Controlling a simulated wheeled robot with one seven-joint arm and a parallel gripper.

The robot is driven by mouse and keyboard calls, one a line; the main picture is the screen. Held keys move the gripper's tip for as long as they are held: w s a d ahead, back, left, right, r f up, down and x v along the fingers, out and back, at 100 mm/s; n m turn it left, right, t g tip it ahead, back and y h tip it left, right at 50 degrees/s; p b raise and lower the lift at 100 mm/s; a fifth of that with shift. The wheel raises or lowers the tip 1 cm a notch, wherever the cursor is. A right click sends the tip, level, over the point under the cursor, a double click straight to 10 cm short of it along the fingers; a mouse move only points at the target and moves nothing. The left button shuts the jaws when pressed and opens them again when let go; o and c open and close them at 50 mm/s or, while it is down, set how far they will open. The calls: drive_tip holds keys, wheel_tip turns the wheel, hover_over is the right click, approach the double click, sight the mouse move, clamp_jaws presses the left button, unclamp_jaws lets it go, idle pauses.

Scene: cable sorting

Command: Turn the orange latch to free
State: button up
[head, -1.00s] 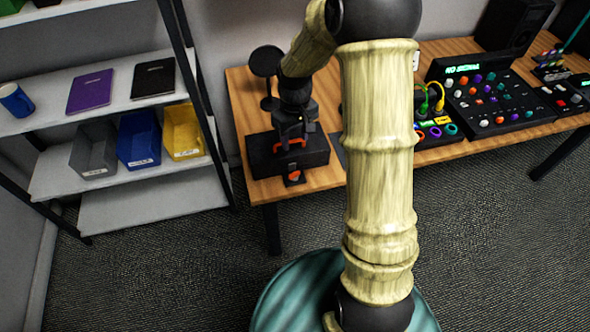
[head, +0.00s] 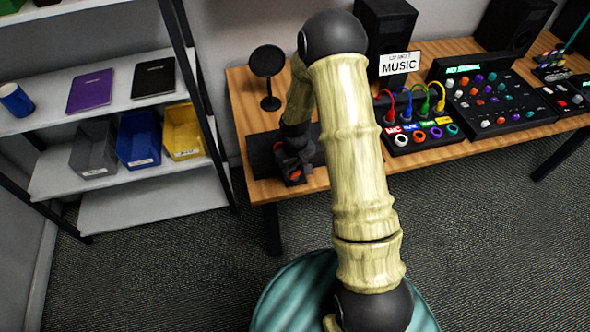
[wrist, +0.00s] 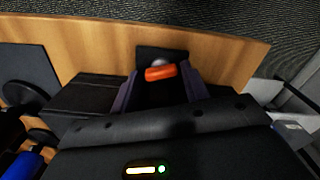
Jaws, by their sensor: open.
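The orange latch (wrist: 161,73) is a short bar on a dark base plate (wrist: 150,53) near the table edge in the wrist view. My gripper (wrist: 160,76) is open, with one dark finger on each side of the latch; I cannot tell whether either touches it. In the head view my gripper (head: 292,162) is low over the front left of the table, and a bit of the orange latch (head: 295,176) shows beneath it. The gripper and arm hide most of the latch there.
A black box (head: 258,150) sits beside the latch on the wooden table (head: 240,98). A round black stand (head: 268,65) is behind it. A panel with coloured cables (head: 420,135) and a mixer (head: 490,95) are to the right. A shelf with bins (head: 139,138) is at left.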

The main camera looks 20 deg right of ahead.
sight(295, 173)
drive_tip(key=shift+c, duration=0.4)
drive_tip(key=c, duration=0.6)
drive_tip(key=shift+m, duration=2.1)
drive_tip(key=o, duration=0.7)
wheel_tip(295, 173, up, 17)
drive_tip(key=shift+r, duration=0.2)
